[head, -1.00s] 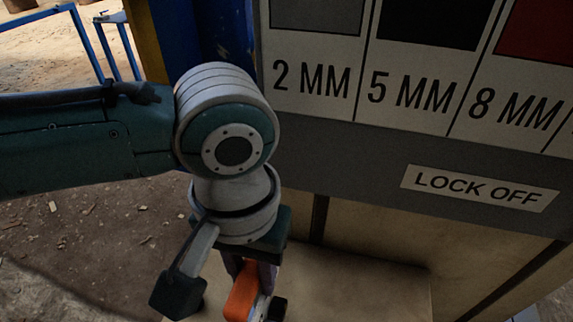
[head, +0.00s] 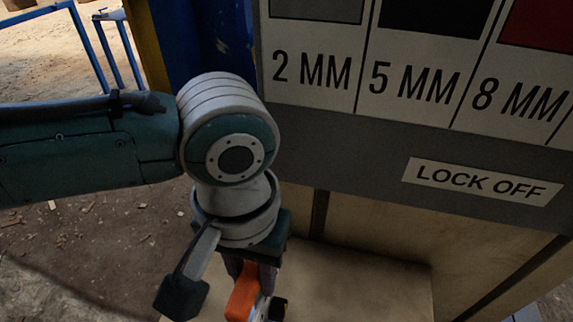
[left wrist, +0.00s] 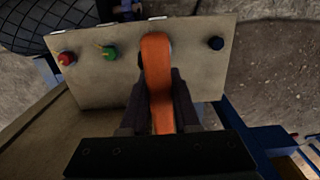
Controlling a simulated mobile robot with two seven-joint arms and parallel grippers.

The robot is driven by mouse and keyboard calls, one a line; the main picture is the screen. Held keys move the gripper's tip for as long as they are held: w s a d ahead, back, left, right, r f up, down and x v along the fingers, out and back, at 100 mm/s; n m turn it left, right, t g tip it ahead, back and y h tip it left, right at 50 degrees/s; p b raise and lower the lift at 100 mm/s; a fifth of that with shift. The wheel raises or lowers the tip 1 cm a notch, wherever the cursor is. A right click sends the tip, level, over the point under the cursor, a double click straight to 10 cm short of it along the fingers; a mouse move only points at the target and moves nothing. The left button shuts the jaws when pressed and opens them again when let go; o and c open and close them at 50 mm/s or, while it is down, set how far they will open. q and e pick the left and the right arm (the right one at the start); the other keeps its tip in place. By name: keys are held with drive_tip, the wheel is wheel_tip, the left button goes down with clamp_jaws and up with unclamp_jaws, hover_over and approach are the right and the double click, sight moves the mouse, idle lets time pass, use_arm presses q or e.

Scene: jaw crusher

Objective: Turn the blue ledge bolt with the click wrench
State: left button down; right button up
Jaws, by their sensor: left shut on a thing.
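My left gripper (left wrist: 160,105) is shut on the orange click wrench (left wrist: 157,75). In the head view, the gripper (head: 248,268) points down and the orange wrench (head: 243,293) shows below it, cut by the lower edge. In the left wrist view, the far end of the wrench lies over the pale ledge (left wrist: 130,88). What is under that end is hidden. My right gripper is in neither view.
A red knob (left wrist: 66,58) and a green knob (left wrist: 110,52) stand left of the wrench. In the head view, a grey panel with a LOCK OFF label (head: 481,183) rises behind the ledge (head: 370,285). Blue rails (head: 92,45) stand at far left.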

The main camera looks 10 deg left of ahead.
use_arm(q)
drive_tip(key=shift+f, duration=0.2)
idle(0.3)
drive_tip(key=m+p, duration=0.1)
drive_tip(key=m, duration=0.2)
drive_tip(key=shift+m, duration=0.4)
drive_tip(key=shift+m+p, duration=0.3)
drive_tip(key=shift+m, duration=0.6)
drive_tip(key=shift+m, duration=1.2)
drive_tip(key=shift+m+p, duration=1.1)
drive_tip(key=shift+m, duration=0.1)
drive_tip(key=shift+n, duration=0.3)
idle(0.5)
drive_tip(key=shift+r+p, duration=0.1)
drive_tip(key=shift+p, duration=0.25)
